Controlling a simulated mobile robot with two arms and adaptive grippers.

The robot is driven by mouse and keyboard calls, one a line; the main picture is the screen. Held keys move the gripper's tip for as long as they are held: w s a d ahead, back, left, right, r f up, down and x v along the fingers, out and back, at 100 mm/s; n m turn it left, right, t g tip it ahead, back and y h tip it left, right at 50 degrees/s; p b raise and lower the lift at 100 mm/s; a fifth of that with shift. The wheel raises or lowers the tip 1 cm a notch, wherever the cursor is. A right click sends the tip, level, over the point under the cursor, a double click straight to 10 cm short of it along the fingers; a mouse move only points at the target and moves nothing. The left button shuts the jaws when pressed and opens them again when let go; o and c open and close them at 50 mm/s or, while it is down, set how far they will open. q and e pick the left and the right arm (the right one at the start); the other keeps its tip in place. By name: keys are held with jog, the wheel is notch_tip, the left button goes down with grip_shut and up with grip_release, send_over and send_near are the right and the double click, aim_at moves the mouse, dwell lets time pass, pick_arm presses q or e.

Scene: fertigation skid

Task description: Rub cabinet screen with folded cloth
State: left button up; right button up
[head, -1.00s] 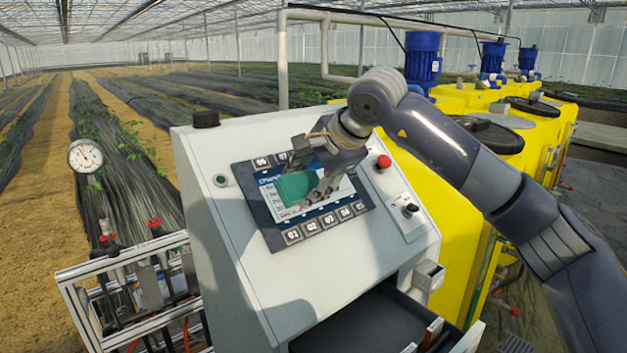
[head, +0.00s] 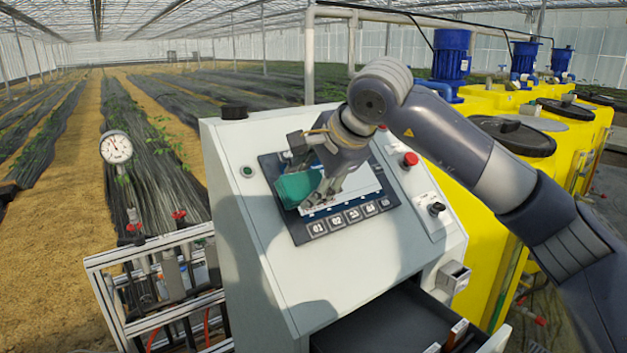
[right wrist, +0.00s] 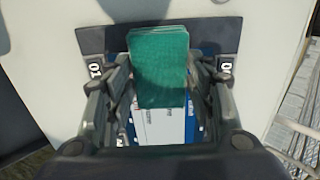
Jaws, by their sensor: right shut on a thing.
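The cabinet screen (head: 352,188) is set in a dark bezel with numbered keys on the sloped face of a light grey cabinet (head: 270,255). My right gripper (head: 312,198) is over the left part of the screen, shut on a folded green cloth (head: 297,187). In the right wrist view the cloth (right wrist: 158,65) sits between the two fingers and covers part of the screen (right wrist: 160,127). The cloth is at the screen face; whether it presses on it I cannot tell. My left gripper is not in view.
A red button (head: 410,159) and a black knob (head: 436,208) are right of the screen. An open drawer (head: 385,325) juts out below. A gauge (head: 116,148) and pipe frame stand left; yellow tanks (head: 490,170) stand behind right.

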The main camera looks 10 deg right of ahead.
jog(key=shift+s+d+r, duration=0.15)
jog(key=shift+s+r, duration=0.2)
jog(key=shift+r, duration=0.2)
jog(key=shift+p+v, duration=0.5)
jog(key=shift+v, duration=1.8)
jog(key=v, duration=0.3)
jog(key=shift+s+p, duration=0.1)
jog(key=shift+p, duration=0.2)
jog(key=shift+f, duration=0.1)
